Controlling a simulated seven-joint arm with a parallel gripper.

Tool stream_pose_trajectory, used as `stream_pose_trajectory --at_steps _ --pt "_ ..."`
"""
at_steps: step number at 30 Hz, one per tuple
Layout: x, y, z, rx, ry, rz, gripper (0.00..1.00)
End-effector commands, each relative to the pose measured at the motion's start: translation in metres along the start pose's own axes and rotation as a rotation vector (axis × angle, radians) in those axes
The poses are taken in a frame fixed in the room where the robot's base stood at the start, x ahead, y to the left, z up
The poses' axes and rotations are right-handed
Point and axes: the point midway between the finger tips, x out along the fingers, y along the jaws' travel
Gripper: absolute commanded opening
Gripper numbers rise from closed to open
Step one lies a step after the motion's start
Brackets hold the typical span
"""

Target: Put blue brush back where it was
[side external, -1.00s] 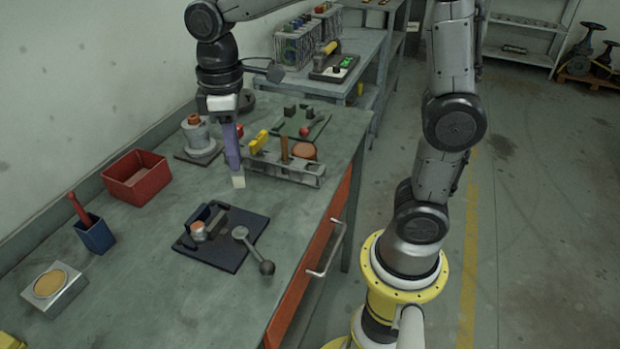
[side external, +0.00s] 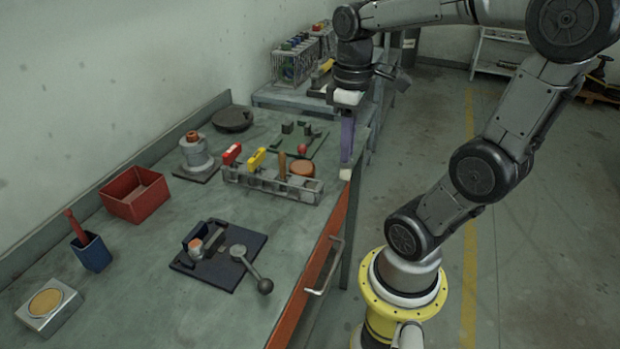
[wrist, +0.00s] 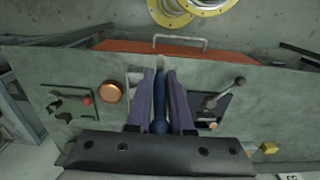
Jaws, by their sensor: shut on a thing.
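My gripper (side external: 347,150) has purple fingers and is shut on the blue brush. The brush's pale tip (side external: 345,174) shows below the fingers in the side view, and its blue handle (wrist: 160,115) shows between the fingers in the wrist view. The brush hangs about upright, near the right end of the grey rack (side external: 262,183) and close to the table's right edge. The rack holds a red-handled tool (side external: 231,154), a yellow-handled one (side external: 255,160) and a brown-handled one (side external: 282,162). The rack's right part looks empty. Most of the brush is hidden by the fingers in the side view.
A copper-coloured disc (side external: 302,168) and a green plate with fittings (side external: 298,141) lie behind the rack. A valve body (side external: 195,153), a red bin (side external: 135,193), a blue cup (side external: 90,252) and a dark plate with a lever (side external: 218,256) stand on the table (side external: 165,285).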

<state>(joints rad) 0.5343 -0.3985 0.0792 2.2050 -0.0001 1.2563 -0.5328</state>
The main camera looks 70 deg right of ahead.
Motion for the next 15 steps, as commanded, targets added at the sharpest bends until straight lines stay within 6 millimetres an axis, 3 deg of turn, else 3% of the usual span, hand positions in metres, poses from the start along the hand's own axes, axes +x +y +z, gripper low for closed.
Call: stream_pose_trajectory --at_steps 8,15 --pt "0.029 0.032 -0.055 -0.002 -0.005 -0.003 0.0" --pt "0.068 0.048 -0.082 -0.002 -0.004 -0.002 0.0"
